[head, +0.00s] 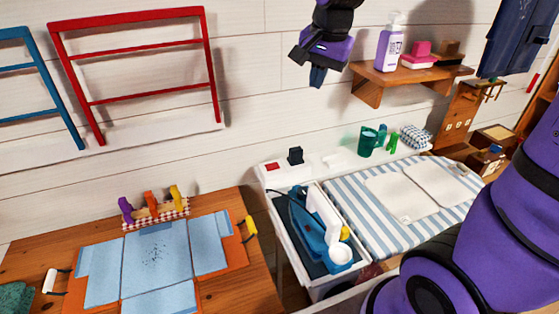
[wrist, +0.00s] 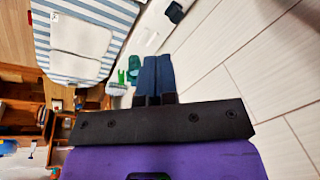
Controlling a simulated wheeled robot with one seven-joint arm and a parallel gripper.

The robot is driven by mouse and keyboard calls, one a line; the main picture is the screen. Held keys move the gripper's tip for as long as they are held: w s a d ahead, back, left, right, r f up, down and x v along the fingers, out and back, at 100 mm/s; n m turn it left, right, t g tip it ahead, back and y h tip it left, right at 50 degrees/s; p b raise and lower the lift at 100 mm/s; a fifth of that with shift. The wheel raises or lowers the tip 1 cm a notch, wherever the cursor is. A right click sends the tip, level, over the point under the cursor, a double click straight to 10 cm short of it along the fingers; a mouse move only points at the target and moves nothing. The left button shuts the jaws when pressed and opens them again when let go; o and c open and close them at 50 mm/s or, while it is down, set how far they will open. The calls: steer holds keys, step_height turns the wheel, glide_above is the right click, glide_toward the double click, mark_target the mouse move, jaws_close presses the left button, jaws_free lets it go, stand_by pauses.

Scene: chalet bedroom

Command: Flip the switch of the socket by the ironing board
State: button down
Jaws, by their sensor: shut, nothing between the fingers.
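A small red switch (head: 271,167) sits at the left end of a white ledge against the wall. A black plug (head: 295,155) stands upright just right of it; a dark block that looks like this plug shows at the top of the wrist view (wrist: 175,12). Whether the switch is on or off is too small to tell. The ironing board (head: 345,190) has a blue and white striped cover and lies to the right. My gripper (head: 317,77) is shut and empty, pointing down, above and apart from the ledge. Its blue fingers also show in the wrist view (wrist: 158,75).
A blue iron (head: 307,228) stands in a white tray below the ledge. Green cups (head: 371,140) stand farther right on the ledge. A wooden shelf (head: 367,91) with a soap bottle (head: 389,45) is right of my gripper. The wall above the switch is clear.

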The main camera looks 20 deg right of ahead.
steer(key=w+a+f+m+g, duration=0.1)
steer(key=w+f+m, duration=0.4)
steer(key=w+f, duration=0.45)
steer(key=m+g, duration=0.2)
steer(key=m, duration=0.2)
glide_above(272, 167)
steer(key=d, duration=0.3)
step_height(272, 167, down, 10)
steer(key=shift+s+a, duration=0.15)
steer(key=shift+a, duration=0.05)
steer(key=shift+f, duration=0.15)
step_height(272, 167, down, 14)
steer(key=shift+r, duration=0.1)
